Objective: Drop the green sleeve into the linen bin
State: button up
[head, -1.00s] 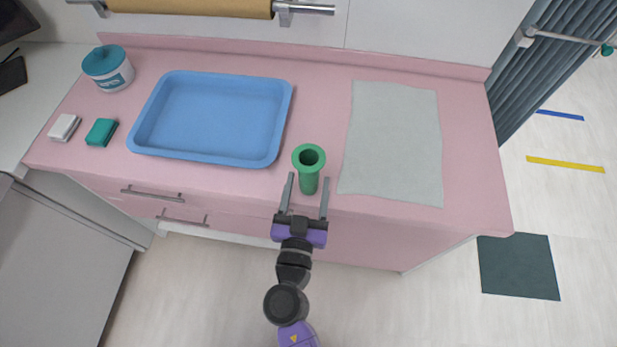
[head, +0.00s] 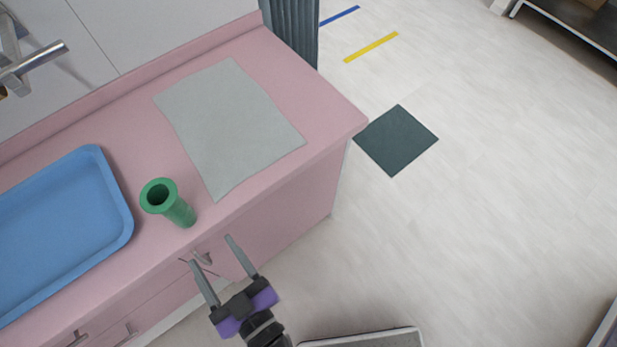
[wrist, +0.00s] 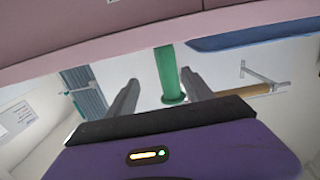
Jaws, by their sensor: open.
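The green sleeve (head: 178,210) is a flared tube standing upright near the front edge of the pink counter, just right of the blue tray. It also shows in the wrist view (wrist: 169,72), where the picture is upside down. My gripper (head: 213,252) is open and empty, in front of the counter edge. In the head view its fingertips are apart from the sleeve. In the wrist view the sleeve appears between the two fingers (wrist: 160,92), beyond them. I cannot identify a linen bin in these frames.
A blue tray (head: 70,215) and a grey cloth (head: 225,120) lie on the pink counter (head: 300,95). A dark mat (head: 396,140) lies on the open floor at right. A grey-topped object with a pale rim (head: 370,340) is cut off at the bottom edge.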

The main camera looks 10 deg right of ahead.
jog(key=w+d+f+g+h, duration=0.1)
jog(key=d+f, duration=0.1)
jog(key=d, duration=0.3)
jog(key=d+f+h, duration=0.1)
jog(key=d+f, duration=0.2)
jog(key=d, duration=0.1)
jog(key=s+d+r+m+h, duration=0.1)
jog(key=s+d, duration=0.2)
jog(key=d, duration=0.3)
jog(key=s+d+r+h, duration=0.1)
jog(key=s+d, duration=0.2)
jog(key=d, duration=0.3)
jog(key=s+d+r+m+g, duration=0.1)
jog(key=s+d, duration=0.2)
jog(key=d, duration=0.4)
jog(key=shift+m+h, duration=0.3)
jog(key=shift+h, duration=0.1)
jog(key=shift+o, duration=0.6)
jog(key=s+d+r+m+t+h, duration=0.1)
jog(key=s+d+r+h, duration=0.1)
jog(key=r, duration=0.3)
jog(key=s+d+r+m+h, duration=0.2)
jog(key=d+r, duration=0.3)
jog(key=shift+s+r+m+t, duration=0.3)
jog(key=shift+s+r+t, duration=0.05)
jog(key=shift+r+t, duration=0.05)
jog(key=shift+d+r, duration=0.1)
jog(key=shift+r, duration=0.05)
jog(key=shift+c, duration=0.5)
